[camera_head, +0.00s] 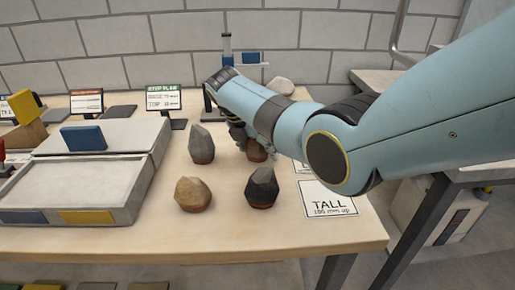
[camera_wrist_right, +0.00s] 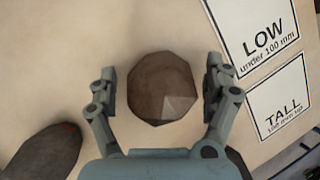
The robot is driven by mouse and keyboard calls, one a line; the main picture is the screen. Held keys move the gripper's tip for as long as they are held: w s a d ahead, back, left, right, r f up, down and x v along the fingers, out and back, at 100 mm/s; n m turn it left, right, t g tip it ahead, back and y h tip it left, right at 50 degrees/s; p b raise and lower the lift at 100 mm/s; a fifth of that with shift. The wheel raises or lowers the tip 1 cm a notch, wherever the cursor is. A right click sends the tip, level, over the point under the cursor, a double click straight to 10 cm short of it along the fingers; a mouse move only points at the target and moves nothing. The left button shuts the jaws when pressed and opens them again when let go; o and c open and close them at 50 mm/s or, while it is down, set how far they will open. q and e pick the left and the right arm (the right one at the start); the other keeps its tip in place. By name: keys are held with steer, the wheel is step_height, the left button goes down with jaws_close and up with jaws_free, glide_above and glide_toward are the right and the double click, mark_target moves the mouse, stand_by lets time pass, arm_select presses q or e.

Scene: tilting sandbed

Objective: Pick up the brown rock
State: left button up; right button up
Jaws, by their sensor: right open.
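The brown rock (camera_wrist_right: 162,88) lies between the two open fingers of my right gripper (camera_wrist_right: 161,82) in the right wrist view, with a visible gap on each side. In the head view the brown rock (camera_head: 257,153) is mostly hidden behind my right arm, and my right gripper (camera_head: 240,138) is over it, partly hidden too. My left gripper is in neither view.
A grey rock (camera_head: 201,146), a tan rock (camera_head: 193,195) and a dark grey rock (camera_head: 262,189) stand close by. A pale rock (camera_head: 281,86) lies farther back. A TALL card (camera_head: 328,199) lies at the right, and a grey sandbed (camera_head: 140,198) fills the left.

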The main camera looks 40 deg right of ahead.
steer(key=c, duration=1.5)
steer(key=shift+c, duration=0.6)
steer(key=shift+r, duration=0.15)
